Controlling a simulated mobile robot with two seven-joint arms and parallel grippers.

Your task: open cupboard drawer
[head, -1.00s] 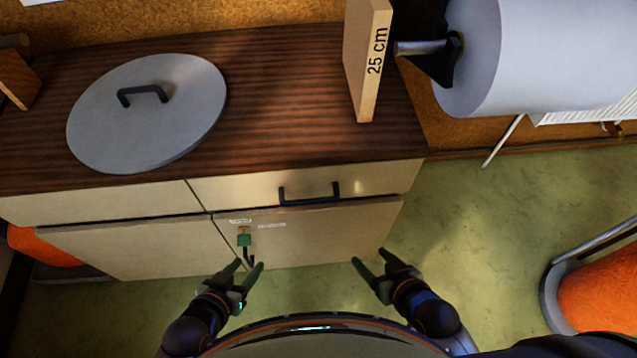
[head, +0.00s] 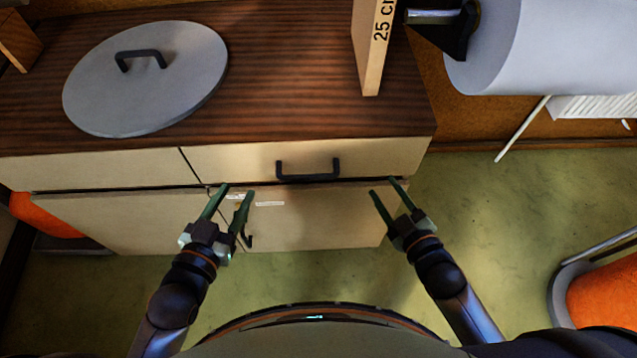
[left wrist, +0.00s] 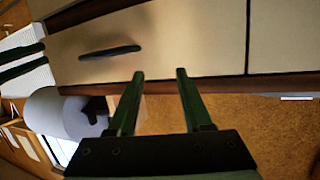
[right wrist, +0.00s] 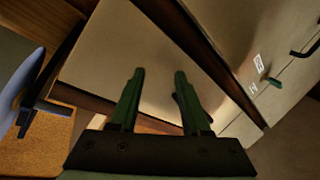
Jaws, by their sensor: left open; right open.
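The cupboard's right-hand drawer (head: 230,163) is shut, with a dark bar handle (head: 308,170) on its cream front. The handle also shows in the left wrist view (left wrist: 110,52). My left gripper (head: 236,192) is open and empty, left of the handle and in front of the lower door. My right gripper (head: 383,187) is open and empty, right of the handle near the drawer's right end. Both show open in their wrist views, the left (left wrist: 160,74) and the right (right wrist: 159,72). Neither appears to hold the handle.
A round grey lid (head: 146,78) and a wooden block marked 25 cm (head: 372,50) rest on the cupboard's wooden top (head: 290,90). A large white roll (head: 540,45) is at the upper right. An orange object (head: 605,295) stands lower right. Green floor (head: 490,230) is clear between.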

